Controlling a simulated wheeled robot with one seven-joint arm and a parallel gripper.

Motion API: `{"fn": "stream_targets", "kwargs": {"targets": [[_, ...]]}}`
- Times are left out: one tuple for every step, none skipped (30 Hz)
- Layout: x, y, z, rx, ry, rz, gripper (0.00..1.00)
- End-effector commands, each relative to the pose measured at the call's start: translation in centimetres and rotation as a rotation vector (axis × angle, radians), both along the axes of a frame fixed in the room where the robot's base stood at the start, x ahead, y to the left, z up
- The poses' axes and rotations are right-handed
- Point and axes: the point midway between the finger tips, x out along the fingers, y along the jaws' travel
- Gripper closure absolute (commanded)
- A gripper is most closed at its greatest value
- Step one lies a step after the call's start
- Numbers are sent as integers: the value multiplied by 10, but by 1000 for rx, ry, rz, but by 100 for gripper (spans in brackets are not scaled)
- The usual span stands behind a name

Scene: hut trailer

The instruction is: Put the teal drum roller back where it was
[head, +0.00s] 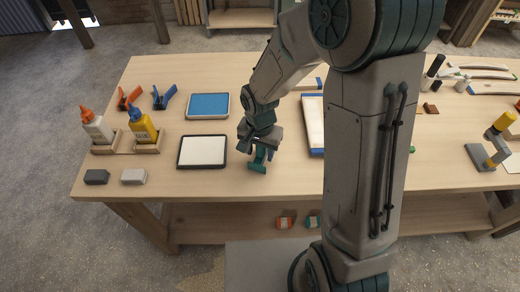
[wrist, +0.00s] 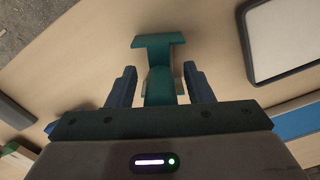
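The teal drum roller (wrist: 160,85) is between the two blue fingers of my gripper (wrist: 160,80) in the wrist view. Its T-shaped end reaches out past the fingertips. A strip of tabletop shows between the left finger and the roller; the right finger is very close to it, and contact there is unclear. My gripper looks open around the roller. In the head view the roller (head: 258,166) is below my gripper (head: 260,148), at or just over the workbench (head: 225,230), right of a white pad with a black rim (head: 202,151).
A blue tray (head: 208,106) lies behind the white pad. Two glue bottles (head: 143,125) stand in wooden holders at left, with clamps (head: 164,97) behind and two small blocks (head: 97,177) in front. A long framed board (head: 312,122) lies right of my gripper, partly hidden by my arm.

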Motion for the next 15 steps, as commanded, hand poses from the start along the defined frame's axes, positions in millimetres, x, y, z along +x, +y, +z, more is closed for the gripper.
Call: {"fn": "stream_targets", "kwargs": {"targets": [[0, 0, 0, 0, 0, 0, 52], [0, 0, 0, 0, 0, 0, 52], [0, 0, 0, 0, 0, 0, 52], [0, 0, 0, 0, 0, 0, 52], [0, 0, 0, 0, 0, 0, 52], [0, 0, 0, 0, 0, 0, 52], [0, 0, 0, 0, 0, 0, 52], [0, 0, 1, 0, 0, 0, 52], [0, 0, 2, 0, 0, 0, 52], [0, 0, 3, 0, 0, 0, 52], [0, 0, 4, 0, 0, 0, 52], [0, 0, 7, 0, -1, 0, 52], [1, 0, 9, 0, -2, 0, 52], [1, 0, 13, 0, -4, 0, 52], [1, 0, 19, 0, -5, 0, 52]]}}
